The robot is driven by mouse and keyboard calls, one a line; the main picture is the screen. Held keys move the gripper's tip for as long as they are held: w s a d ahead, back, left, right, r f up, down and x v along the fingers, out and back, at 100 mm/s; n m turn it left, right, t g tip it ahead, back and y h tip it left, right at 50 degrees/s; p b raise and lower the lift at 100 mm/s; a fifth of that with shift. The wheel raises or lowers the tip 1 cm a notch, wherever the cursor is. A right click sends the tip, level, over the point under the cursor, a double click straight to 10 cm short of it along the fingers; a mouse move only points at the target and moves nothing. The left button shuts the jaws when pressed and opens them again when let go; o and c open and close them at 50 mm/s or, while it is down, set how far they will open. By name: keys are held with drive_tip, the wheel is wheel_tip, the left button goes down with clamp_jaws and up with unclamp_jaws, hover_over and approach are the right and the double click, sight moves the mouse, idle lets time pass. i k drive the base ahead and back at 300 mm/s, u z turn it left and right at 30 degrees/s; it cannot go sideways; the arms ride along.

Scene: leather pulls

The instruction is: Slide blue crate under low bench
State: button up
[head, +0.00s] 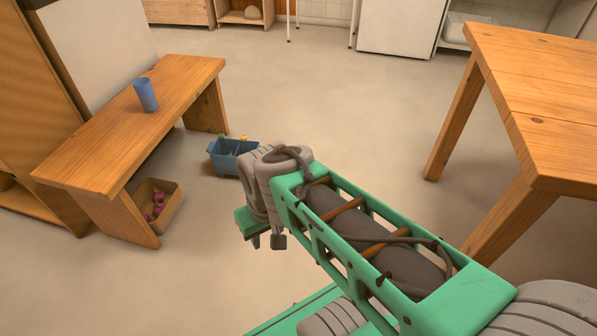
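The blue crate (224,163) sits on the floor just right of the low bench's far leg, outside the bench. Small green and yellow items show inside it. My wrist hides its right side.
A blue cup (146,95) stands on the bench. A cardboard box (166,213) with pinkish-purple items sits by the bench's near leg. A wooden table (545,75) stands at the right. A white cabinet (400,25) is at the back. The middle floor is clear.

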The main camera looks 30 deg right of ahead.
sight(223, 165)
drive_tip(key=z, duration=0.45)
drive_tip(key=k, duration=0.15)
drive_tip(key=u, duration=1.15)
drive_tip(key=i, duration=1.5)
drive_tip(key=z, duration=1.1)
drive_tip(key=i, duration=0.45)
drive_tip(key=z, duration=0.6)
drive_tip(key=k, duration=0.5)
drive_tip(key=z, duration=1.3)
drive_tip(key=i, duration=1.45)
